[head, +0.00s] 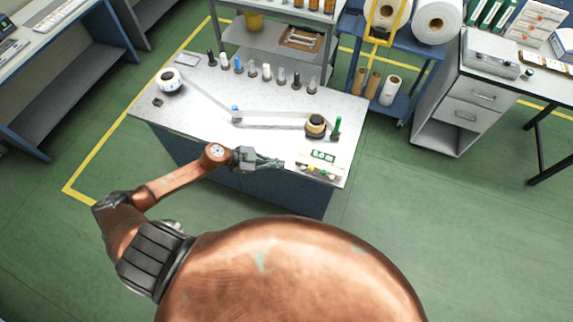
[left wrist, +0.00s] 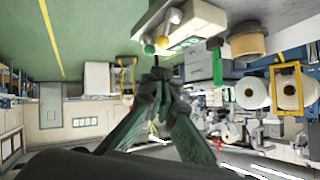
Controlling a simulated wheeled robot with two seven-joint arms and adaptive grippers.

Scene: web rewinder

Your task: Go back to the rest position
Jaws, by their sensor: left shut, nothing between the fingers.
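My left gripper (head: 276,163) is shut and empty at the front edge of the rewinder table (head: 205,97). Its closed fingers also show in the left wrist view (left wrist: 158,75). It is just left of the control panel (head: 321,160) with its yellow and green knobs, seemingly apart from it. The panel also shows in the left wrist view (left wrist: 196,22), above the fingers. My right gripper is not in view.
A web runs from the white roll (head: 170,80) past a blue roller to the brown-cored roll (head: 316,125). A green post (head: 336,128) stands beside that roll. Several small bottles line the table's back. Green floor (head: 420,210) is free in front and to the right.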

